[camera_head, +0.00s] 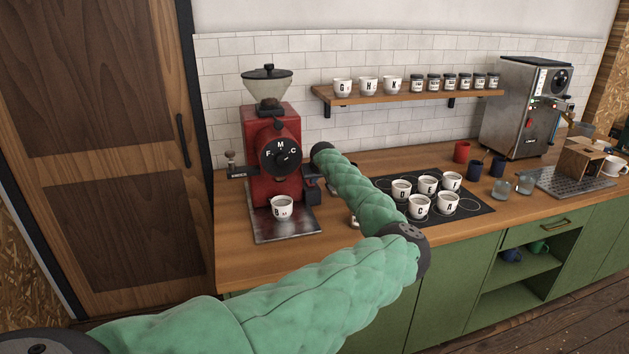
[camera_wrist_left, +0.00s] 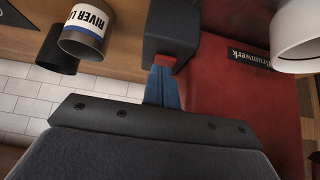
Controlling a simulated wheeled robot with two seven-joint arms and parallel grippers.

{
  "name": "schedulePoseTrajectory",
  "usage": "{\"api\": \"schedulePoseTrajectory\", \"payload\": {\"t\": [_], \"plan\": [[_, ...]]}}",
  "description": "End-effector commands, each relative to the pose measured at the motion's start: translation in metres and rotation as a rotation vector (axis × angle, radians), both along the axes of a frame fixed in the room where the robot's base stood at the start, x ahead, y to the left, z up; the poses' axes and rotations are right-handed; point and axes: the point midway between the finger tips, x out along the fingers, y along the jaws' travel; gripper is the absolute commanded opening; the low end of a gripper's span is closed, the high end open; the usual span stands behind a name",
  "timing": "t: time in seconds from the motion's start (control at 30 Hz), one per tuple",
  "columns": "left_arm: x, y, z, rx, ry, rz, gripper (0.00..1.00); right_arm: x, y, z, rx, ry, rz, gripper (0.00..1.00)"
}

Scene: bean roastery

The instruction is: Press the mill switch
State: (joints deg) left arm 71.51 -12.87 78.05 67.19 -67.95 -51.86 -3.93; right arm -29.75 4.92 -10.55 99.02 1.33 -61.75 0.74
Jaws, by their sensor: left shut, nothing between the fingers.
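The red mill (camera_head: 258,135) stands on the counter's left part, with a hopper on top and a dial marked F, M, C. A dark box (camera_head: 312,192) sits low on its right side and also shows in the left wrist view (camera_wrist_left: 172,30). My left gripper (camera_head: 312,174) is shut and empty, pointing down just above this box. In the left wrist view its bluish fingers (camera_wrist_left: 164,78) meet the box's edge, beside a small red part (camera_wrist_left: 178,64), perhaps the switch. Whether they touch it I cannot tell. My right gripper is not in view.
Cup B (camera_head: 282,207) stands on the mill's metal tray (camera_head: 288,230). A labelled tin (camera_wrist_left: 84,34) is near the gripper. Several lettered cups stand on the dark hob (camera_head: 470,206) to the right. A shelf (camera_head: 420,96) hangs behind; an espresso machine (camera_head: 520,105) stands far right.

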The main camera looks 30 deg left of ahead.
Motion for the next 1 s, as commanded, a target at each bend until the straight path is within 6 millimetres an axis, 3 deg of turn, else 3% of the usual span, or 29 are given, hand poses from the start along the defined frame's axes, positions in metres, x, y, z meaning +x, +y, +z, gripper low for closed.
{"api": "schedulePoseTrajectory", "payload": {"t": [0.57, 1.0], "plan": [[-0.002, 0.002, 0.016, 0.001, 0.001, 0.003, 0.0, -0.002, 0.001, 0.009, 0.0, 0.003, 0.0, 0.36], [-0.001, 0.002, 0.015, 0.0, 0.0, 0.003, 0.0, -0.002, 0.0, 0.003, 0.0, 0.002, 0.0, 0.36]]}}
